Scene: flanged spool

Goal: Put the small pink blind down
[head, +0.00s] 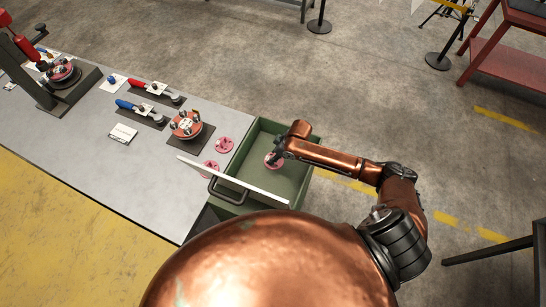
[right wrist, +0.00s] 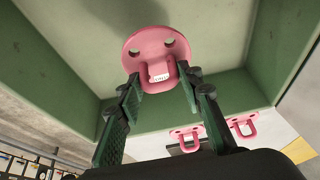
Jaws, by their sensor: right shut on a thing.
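The small pink blind (right wrist: 152,42) is a round pink disc with holes and a raised tab. In the right wrist view it sits between the fingertips of my right gripper (right wrist: 160,84), which is shut on its tab. In the head view the pink blind (head: 271,162) shows beside my right gripper (head: 281,152), within the outline of the green bin (head: 241,208). I cannot tell whether it touches the bin floor. My left gripper is not in view.
Two more pink blinds (head: 224,145) (head: 209,168) lie on the grey table (head: 150,205) left of the bin. An orange-red flanged part (head: 186,125) and toggle clamps (head: 150,88) stand farther left. A pale bar (head: 235,181) and dark handle cross the bin's near side.

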